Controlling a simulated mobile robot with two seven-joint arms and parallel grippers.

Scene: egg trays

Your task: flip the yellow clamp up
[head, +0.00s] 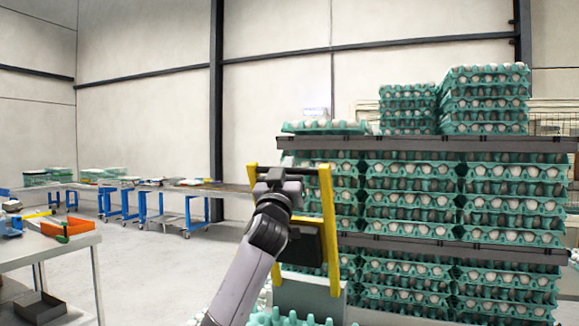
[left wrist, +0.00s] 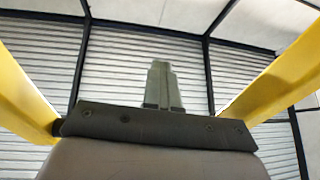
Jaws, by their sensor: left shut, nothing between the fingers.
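The yellow clamp (head: 329,230) is a frame with two side bars and a top bar, standing up with a slight tilt in front of the egg stack. My left gripper (head: 277,180) is at its upper part, between the side bars and just below the top bar. I cannot tell whether it touches the bar. In the left wrist view, yellow bars of the clamp (left wrist: 25,95) run along both sides, and my left gripper's fingers (left wrist: 161,85) are together with nothing between them. My arm hides much of the clamp's left bar. My right gripper is not seen.
Stacked green egg trays (head: 410,185) on dark pallets (head: 420,144) stand behind and right of the clamp. More trays (head: 290,318) show at the bottom edge. A table (head: 45,245) with tools stands at left; blue-legged tables line the wall. The floor between is clear.

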